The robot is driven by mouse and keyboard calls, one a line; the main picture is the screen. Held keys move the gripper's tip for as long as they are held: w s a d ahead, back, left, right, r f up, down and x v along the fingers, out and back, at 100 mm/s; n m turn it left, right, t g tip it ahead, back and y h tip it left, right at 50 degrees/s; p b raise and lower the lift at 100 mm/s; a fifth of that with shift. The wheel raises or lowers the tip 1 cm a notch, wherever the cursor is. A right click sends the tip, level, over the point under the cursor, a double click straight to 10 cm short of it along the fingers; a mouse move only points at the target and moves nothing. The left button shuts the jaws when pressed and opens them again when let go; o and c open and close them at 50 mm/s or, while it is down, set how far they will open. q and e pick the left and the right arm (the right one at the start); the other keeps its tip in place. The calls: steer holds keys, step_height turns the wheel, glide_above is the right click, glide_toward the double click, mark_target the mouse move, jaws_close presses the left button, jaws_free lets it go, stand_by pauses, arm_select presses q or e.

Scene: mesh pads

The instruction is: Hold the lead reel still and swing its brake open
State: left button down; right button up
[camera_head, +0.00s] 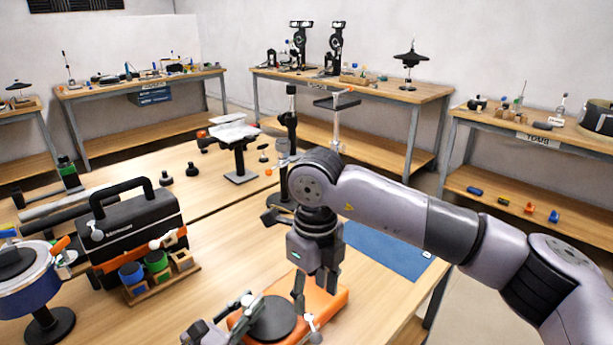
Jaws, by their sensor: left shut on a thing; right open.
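What looks like the lead reel (270,322) is at the bottom centre, a dark round disc over an orange base (330,296). Small grey metal parts stand at its sides, and I cannot tell which is the brake. My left gripper (222,324) comes in at the bottom edge, left of the disc, mostly cut off. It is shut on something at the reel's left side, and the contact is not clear. My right gripper (315,291) is open and points down over the far side of the orange base. I cannot tell whether its fingers touch anything.
A black case with a handle (137,232) stands on the left of the table, with colored cups (157,261) in front. A blue-sided round device (28,290) stands at the left edge. A blue mat (385,250) lies behind my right arm. Other benches line the walls.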

arm_select(q)
steer(key=c, duration=1.3)
jaws_free()
steer(key=shift+f, duration=0.1)
